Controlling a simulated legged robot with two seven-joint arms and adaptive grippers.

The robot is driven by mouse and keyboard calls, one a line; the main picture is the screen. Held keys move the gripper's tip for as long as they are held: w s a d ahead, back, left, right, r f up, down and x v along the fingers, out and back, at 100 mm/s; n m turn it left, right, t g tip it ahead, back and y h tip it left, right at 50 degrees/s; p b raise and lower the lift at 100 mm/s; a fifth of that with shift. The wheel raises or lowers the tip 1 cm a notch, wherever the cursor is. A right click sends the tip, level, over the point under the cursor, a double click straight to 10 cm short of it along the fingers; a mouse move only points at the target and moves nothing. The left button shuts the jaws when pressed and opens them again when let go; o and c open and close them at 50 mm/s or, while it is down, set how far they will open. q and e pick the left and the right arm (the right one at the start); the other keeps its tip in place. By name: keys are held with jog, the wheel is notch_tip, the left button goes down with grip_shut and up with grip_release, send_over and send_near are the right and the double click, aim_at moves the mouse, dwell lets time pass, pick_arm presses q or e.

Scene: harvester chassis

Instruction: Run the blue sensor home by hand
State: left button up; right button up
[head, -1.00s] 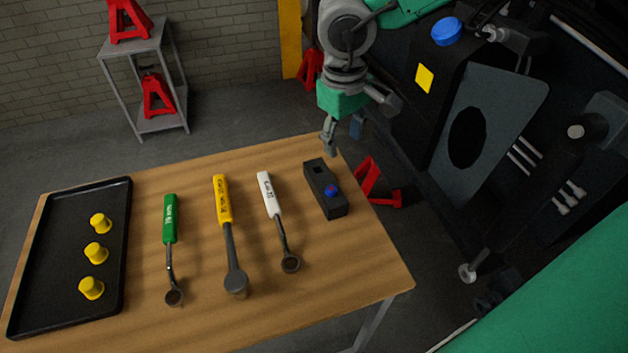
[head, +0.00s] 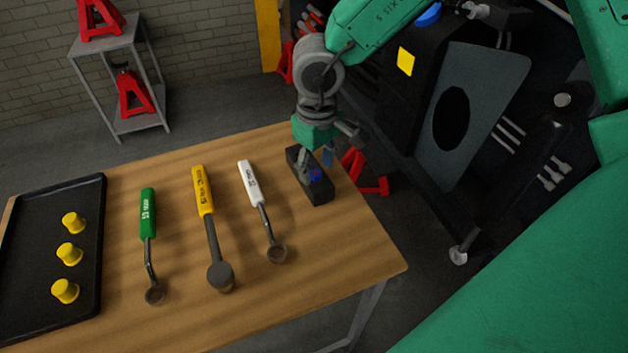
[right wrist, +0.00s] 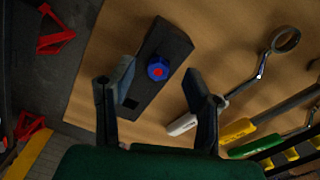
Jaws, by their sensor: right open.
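The blue sensor (head: 315,174), with a red centre, sits in a black block (head: 321,193) near the right end of the table. In the right wrist view the sensor (right wrist: 157,68) stands up from the block (right wrist: 167,42), which also has a square hole. My right gripper (head: 315,162) is over the block, its fingers partly covering it in the head view. The right wrist view shows the gripper (right wrist: 158,78) open and empty, one finger on each side of the sensor. I cannot tell the height gap. My left gripper is not in view.
White (head: 251,184), yellow (head: 203,190) and green (head: 148,212) handled wrenches lie left of the block. A black tray (head: 88,225) holds several yellow caps. The dark chassis with a grey plate (head: 470,100) stands right of the table. A red stand (head: 370,180) is beyond the table edge.

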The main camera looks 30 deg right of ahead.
notch_tip(320, 180, down, 2)
jog(key=shift+d+f, duration=0.1)
jog(key=shift+s, duration=0.1)
jog(key=shift+c, duration=0.2)
grip_shut()
jog(key=shift+s, duration=0.1)
